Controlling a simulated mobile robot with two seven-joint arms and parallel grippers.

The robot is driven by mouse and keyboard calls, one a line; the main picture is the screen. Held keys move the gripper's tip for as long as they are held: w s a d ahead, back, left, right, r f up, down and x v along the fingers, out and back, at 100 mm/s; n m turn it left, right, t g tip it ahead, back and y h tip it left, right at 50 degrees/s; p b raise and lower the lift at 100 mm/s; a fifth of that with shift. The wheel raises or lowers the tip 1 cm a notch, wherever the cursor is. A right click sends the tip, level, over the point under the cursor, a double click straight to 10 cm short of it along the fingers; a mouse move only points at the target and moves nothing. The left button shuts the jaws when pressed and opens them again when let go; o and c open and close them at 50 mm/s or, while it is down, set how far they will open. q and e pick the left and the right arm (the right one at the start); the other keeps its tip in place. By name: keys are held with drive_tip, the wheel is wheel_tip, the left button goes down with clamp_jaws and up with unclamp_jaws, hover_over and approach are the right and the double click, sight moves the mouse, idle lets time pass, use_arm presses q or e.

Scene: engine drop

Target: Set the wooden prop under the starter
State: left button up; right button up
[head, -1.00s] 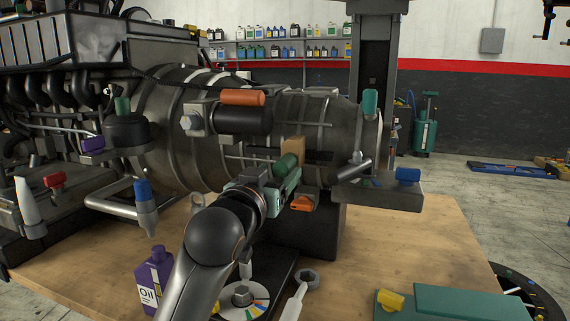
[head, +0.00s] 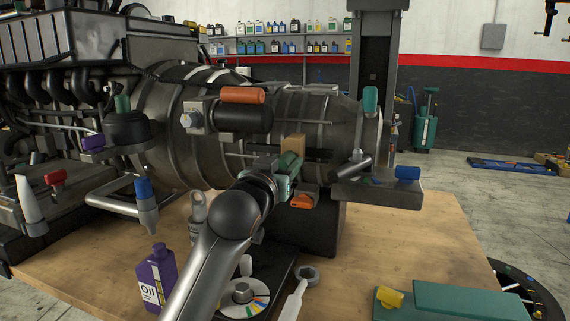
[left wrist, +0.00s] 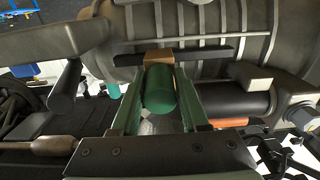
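The wooden prop (head: 294,144) is a tan block with a green round handle; it also shows in the left wrist view (left wrist: 158,57). My left gripper (head: 288,172) has its fingers on both sides of the green handle and appears shut on it, seen closely in the left wrist view (left wrist: 160,95). The block is at the side of the grey ribbed housing, by a dark bar. The starter appears to be the black cylinder (head: 245,118) with an orange piece on top, left of the prop. The prop is not beneath it. My right gripper is out of view.
A dark stand (head: 318,232) is below the housing, with an orange piece (head: 302,202) near my gripper. A ledge with a blue piece (head: 407,174) juts out at right. A purple oil bottle (head: 156,278) and a green case (head: 460,300) are on the wooden table (head: 415,245).

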use_arm(q)
clamp_jaws()
idle(1.0)
